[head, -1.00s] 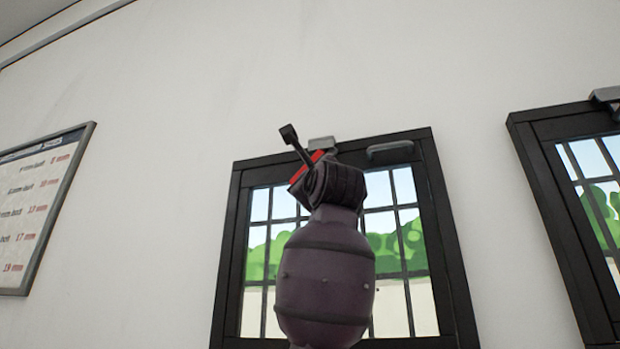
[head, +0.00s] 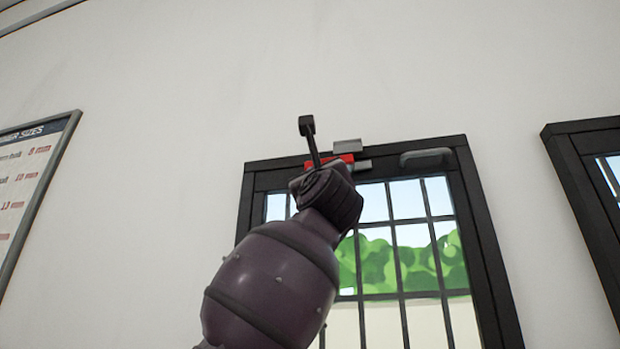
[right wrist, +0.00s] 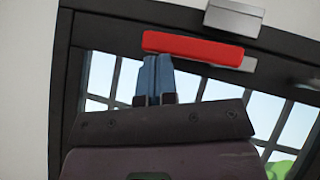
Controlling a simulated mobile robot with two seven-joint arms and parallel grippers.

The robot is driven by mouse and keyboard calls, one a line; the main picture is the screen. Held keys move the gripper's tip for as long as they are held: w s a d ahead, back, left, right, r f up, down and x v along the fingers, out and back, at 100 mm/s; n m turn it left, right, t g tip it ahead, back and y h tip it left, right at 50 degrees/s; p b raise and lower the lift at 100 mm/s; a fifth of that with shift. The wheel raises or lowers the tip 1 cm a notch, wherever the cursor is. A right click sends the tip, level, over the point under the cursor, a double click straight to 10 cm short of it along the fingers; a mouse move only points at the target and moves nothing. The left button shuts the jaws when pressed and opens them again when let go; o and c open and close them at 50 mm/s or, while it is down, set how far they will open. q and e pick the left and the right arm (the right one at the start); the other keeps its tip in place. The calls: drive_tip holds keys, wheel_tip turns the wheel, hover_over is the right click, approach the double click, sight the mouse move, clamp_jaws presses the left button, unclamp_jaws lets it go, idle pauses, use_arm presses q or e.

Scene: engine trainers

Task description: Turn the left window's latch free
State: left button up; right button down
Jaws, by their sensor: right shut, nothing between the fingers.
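The left window (head: 487,245) has a black frame and barred panes. Its red latch bar (head: 343,159) lies nearly along the top of the frame, below a grey block (head: 347,146). In the right wrist view the red bar (right wrist: 190,47) shows whole, with the grey block (right wrist: 235,18) above its right end. My right gripper (right wrist: 155,62) is shut and empty, its fingertips just under the bar's left part; I cannot tell whether they touch. In the head view my right wrist (head: 328,195) hides the fingers and part of the latch. My left gripper is not in view.
A second black window (head: 583,185) is at the right edge. A size chart (head: 30,175) hangs at the left. The pale wall above is bare.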

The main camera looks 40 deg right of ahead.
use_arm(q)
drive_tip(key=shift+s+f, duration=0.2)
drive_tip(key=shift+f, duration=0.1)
use_arm(e)
drive_tip(key=shift+r, duration=0.25)
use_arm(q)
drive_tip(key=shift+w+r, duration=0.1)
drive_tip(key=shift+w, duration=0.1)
